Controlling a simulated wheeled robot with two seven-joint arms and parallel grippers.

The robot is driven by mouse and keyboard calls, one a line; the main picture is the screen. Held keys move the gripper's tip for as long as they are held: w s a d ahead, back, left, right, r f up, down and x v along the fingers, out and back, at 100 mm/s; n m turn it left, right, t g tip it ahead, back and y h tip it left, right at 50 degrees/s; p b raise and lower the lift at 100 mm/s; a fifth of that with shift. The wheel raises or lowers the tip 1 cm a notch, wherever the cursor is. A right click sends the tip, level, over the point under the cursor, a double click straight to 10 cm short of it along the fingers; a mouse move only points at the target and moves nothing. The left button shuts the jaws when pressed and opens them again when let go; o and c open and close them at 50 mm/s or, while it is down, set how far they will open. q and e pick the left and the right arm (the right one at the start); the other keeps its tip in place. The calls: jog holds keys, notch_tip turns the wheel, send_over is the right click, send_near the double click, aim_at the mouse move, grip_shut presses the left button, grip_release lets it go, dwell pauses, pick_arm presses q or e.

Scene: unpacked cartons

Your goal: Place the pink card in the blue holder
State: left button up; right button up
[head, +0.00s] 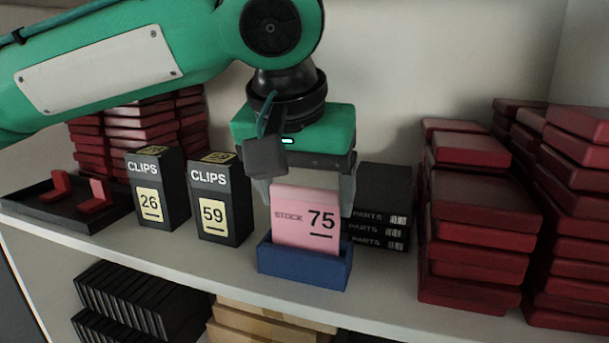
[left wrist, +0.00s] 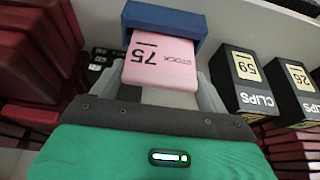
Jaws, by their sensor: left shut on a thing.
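The pink card (head: 306,220), marked "STOCK 75", stands upright with its lower edge inside the blue holder (head: 303,267) on the shelf. My left gripper (head: 308,196) comes down from above and is shut on the card's upper part, one finger at each side. In the left wrist view the pink card (left wrist: 161,62) lies between the fingers (left wrist: 165,92), and its far end goes into the blue holder (left wrist: 165,19). The card's bottom edge is hidden by the holder's front wall. My right gripper is not in view.
Two black CLIPS boxes (head: 220,197) stand left of the holder. Black PARTS boxes (head: 382,217) are stacked close behind it at right. Dark red boxes (head: 470,215) are piled at the right. A black tray (head: 65,215) with red pieces lies at the far left.

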pick_arm(q)
jog(key=shift+d+f, duration=0.1)
jog(key=shift+f, duration=0.05)
jog(key=o, duration=1)
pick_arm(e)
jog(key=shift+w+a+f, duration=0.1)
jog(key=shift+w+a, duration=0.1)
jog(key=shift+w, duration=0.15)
pick_arm(q)
jog(key=shift+r, duration=0.3)
jog(key=b+v, duration=0.4)
jog(key=v, duration=0.7)
jog(key=shift+s+r, duration=0.1)
jog(key=shift+r, duration=0.25)
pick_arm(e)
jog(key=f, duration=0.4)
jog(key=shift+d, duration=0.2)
